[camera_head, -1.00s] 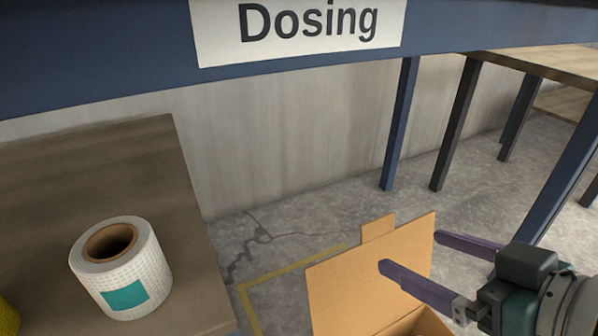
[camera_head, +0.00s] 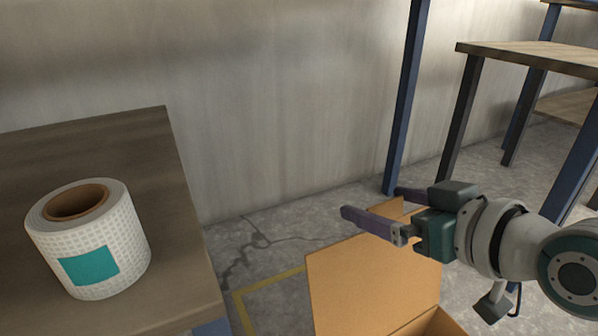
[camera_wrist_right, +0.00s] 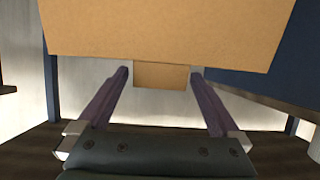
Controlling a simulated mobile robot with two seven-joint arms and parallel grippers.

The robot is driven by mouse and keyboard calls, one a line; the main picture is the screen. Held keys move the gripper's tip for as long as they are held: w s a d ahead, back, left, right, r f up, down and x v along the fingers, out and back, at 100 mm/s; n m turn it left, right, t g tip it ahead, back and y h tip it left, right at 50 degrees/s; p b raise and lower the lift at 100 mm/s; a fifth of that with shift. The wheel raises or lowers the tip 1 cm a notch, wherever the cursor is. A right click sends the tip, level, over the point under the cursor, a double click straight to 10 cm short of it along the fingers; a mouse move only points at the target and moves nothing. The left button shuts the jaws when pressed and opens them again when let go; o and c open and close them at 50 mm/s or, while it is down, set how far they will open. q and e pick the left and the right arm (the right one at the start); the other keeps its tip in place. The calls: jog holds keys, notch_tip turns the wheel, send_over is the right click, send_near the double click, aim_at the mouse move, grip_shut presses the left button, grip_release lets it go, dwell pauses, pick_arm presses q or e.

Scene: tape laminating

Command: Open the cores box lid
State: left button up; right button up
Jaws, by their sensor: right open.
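The cardboard cores box (camera_head: 437,324) stands on the floor at the bottom of the head view, only partly in frame. Its lid (camera_head: 365,275) is raised and leans back from the opening, with a small tab on its far edge. My right gripper (camera_head: 372,203) is open and empty, its purple fingers at the height of the lid's top edge. In the right wrist view the lid (camera_wrist_right: 165,35) fills the top, and its tab (camera_wrist_right: 162,76) shows between the open fingertips. Whether the fingers touch the lid cannot be told. My left gripper is not in view.
A white roll with a teal label (camera_head: 88,240) stands on a wooden table (camera_head: 130,150) at the left. A blue post (camera_head: 405,110) and another table (camera_head: 530,58) stand behind at the right. Yellow tape (camera_head: 270,283) marks the cracked floor.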

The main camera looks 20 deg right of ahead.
grip_shut()
dwell(0.8)
